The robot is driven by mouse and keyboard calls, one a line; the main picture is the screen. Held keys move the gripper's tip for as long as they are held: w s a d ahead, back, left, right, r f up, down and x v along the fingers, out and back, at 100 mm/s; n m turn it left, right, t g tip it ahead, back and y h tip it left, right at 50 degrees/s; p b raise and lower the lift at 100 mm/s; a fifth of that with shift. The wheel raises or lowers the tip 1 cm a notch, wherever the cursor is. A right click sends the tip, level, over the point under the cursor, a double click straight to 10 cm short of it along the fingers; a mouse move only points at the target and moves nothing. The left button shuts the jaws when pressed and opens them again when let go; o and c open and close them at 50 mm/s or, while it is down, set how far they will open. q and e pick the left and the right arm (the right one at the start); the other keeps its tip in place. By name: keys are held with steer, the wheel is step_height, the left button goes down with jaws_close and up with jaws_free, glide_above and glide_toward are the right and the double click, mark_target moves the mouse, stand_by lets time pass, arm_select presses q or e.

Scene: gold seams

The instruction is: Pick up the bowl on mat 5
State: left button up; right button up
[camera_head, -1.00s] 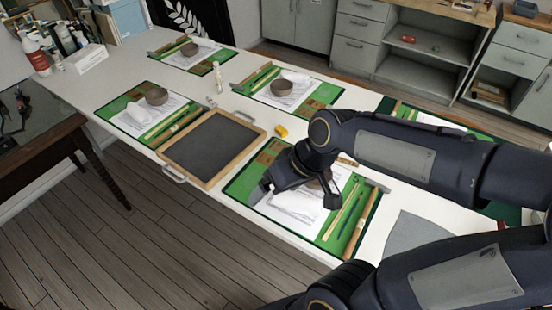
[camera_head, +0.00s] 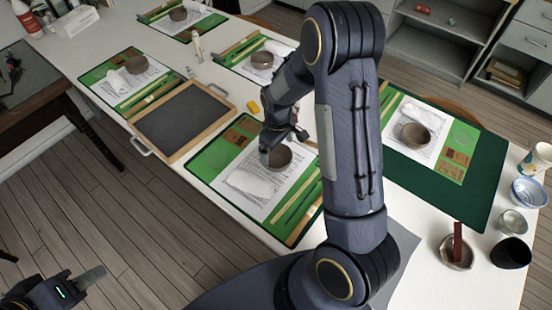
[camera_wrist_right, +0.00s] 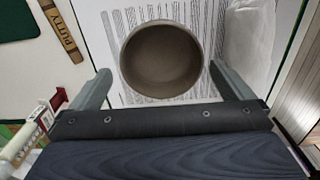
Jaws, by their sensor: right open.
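A brown-grey round bowl (camera_head: 280,157) sits on a printed sheet on the near middle green mat (camera_head: 208,157). I see no mat number. The right arm partly hides the bowl's surroundings in the head view. My right gripper (camera_head: 281,146) is open, pointing down at this bowl. In the right wrist view the bowl (camera_wrist_right: 160,62) is empty and lies between and just beyond the two spread fingers (camera_wrist_right: 163,82); neither clearly touches it. My left gripper (camera_head: 82,283) is at the lower left, away from the table; its opening is unclear.
Other bowls sit on the right mat (camera_head: 402,173), back middle mat (camera_head: 229,52), left mat (camera_head: 92,78) and far mat (camera_head: 150,18). A framed dark board (camera_head: 183,120) lies left of the near mat. Cups and small bowls, including a blue-white bowl (camera_head: 528,192), stand at the right.

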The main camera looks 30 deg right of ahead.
mark_target(277, 162)
step_height(277, 162, down, 4)
steer(key=shift+w+a+f+p, duration=0.1)
steer(key=shift+p, duration=0.2)
steer(key=c, duration=0.6)
steer(key=shift+r, duration=0.2)
